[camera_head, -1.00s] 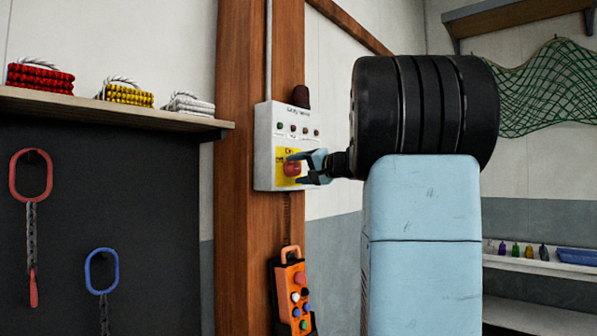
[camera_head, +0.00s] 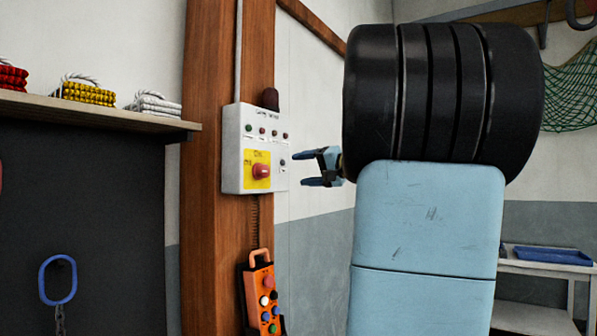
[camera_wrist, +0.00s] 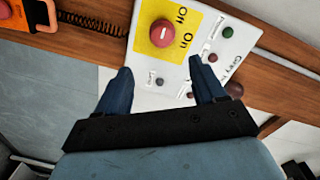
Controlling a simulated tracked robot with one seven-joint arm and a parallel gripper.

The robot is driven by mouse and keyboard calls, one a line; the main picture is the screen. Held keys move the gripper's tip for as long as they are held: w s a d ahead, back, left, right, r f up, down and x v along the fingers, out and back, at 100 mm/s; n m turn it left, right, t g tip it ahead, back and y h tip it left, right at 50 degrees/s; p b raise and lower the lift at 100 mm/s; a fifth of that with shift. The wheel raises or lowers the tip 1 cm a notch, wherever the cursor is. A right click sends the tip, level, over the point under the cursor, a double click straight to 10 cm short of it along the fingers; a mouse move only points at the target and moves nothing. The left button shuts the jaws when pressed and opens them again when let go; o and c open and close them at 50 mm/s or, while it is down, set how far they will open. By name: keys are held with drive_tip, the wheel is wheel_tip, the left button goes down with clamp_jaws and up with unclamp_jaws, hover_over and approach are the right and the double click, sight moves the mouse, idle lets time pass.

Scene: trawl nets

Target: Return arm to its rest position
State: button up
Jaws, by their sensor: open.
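My gripper (camera_head: 318,168) is open and empty. In the head view it is to the right of the control box, clear of its front. Its two blue fingers (camera_wrist: 165,92) stand apart in the wrist view, with the box behind them. The box (camera_head: 238,150) is light grey, on a wooden post, with a red knob (camera_head: 261,171) on a yellow plate (camera_head: 250,183). The knob also shows in the wrist view (camera_wrist: 163,33), beyond the fingertips. My pale blue arm and black joint fill the right middle of the head view.
An orange pendant (camera_head: 262,295) with coloured buttons hangs below the box. A shelf (camera_head: 100,112) with rope coils is at left, above a dark board with a blue ring (camera_head: 57,280). A green net (camera_head: 572,95) and a bench with a blue tray (camera_head: 552,255) are at right.

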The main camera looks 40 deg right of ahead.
idle(0.5)
drive_tip(key=s+a+f+n+g, duration=0.2)
drive_tip(key=s+a+f+g, duration=0.2)
drive_tip(key=a+f, duration=0.45)
drive_tip(key=s+a+f+n+g, duration=0.1)
drive_tip(key=s+a+f+g, duration=0.2)
drive_tip(key=a+f, duration=0.55)
drive_tip(key=s+a+f+n+g+h, duration=0.3)
drive_tip(key=s+a+f+n+h, duration=0.2)
drive_tip(key=s+a+f, duration=0.4)
drive_tip(key=shift+s+f+g+h, duration=0.45)
drive_tip(key=shift+s+f, duration=1.4)
drive_tip(key=shift+s, duration=0.75)
